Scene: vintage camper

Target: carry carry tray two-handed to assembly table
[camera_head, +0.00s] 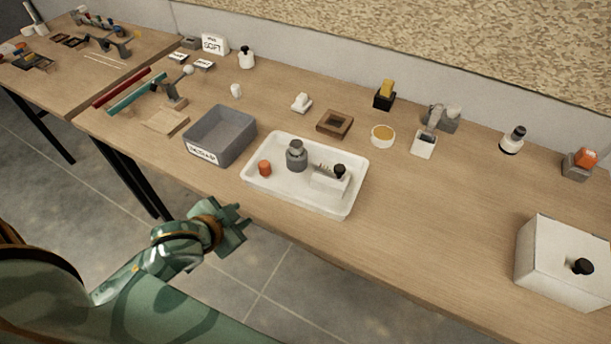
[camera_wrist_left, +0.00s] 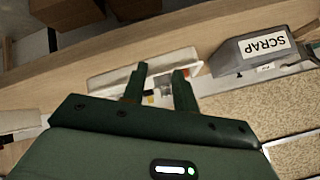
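The carry tray (camera_head: 300,201) is a white, shallow, rounded tray standing on the wooden table near its front edge. It holds an orange-red cylinder (camera_head: 264,168), a grey jar-like part (camera_head: 296,158) and a white block with a black knob (camera_head: 328,182). My left gripper (camera_head: 240,222) is in front of the table edge, near the tray's front left side and apart from it. In the left wrist view its two fingers (camera_wrist_left: 158,88) are apart with nothing held, and the tray (camera_wrist_left: 105,82) shows beyond them, partly hidden. My right gripper is in neither view.
A grey bin labelled SCRAP (camera_head: 218,138) stands close to the tray's left; it also shows in the left wrist view (camera_wrist_left: 240,58). A white box with a black knob (camera_head: 560,265) stands at the right. Several small parts line the back. Another table (camera_head: 60,85) stands at the far left.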

